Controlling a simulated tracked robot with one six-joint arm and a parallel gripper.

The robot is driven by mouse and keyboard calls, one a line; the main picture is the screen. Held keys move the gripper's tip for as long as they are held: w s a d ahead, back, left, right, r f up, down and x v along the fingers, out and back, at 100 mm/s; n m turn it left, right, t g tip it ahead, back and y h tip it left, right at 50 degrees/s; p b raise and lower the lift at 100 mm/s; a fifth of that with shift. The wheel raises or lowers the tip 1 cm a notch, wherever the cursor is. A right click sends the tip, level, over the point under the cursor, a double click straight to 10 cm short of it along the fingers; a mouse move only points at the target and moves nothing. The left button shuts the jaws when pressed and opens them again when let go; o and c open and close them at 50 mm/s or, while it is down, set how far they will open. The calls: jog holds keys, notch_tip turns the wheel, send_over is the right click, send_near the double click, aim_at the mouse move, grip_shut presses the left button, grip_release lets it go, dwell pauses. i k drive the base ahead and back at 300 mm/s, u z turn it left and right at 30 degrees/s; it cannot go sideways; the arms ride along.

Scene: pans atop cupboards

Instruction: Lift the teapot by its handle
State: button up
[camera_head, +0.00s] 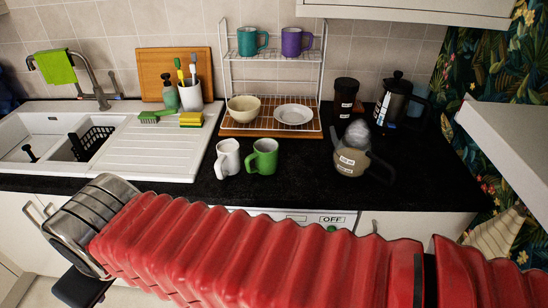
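The teapot (350,161) stands on the black counter right of the middle. It is a squat grey-olive pot with small white labels and a silvery rounded top. A dark curved part, which looks like its handle, sticks out on its right side. A narrower part points up and left, probably the spout. My red ribbed arm crosses the front of the view, below and nearer than the teapot, with a metal joint at its left end. The fingers of my gripper do not show. Nothing visible touches the teapot.
A white mug (228,158) and a green mug (263,157) stand left of the teapot. Behind are a dark canister (345,98), a black press pot (393,100) and a wire rack (272,62) with dishes. A white sink (40,125) is at left. Bare counter surrounds the teapot's front.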

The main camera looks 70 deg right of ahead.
aim_at(353, 156)
jog(key=z, duration=2.15)
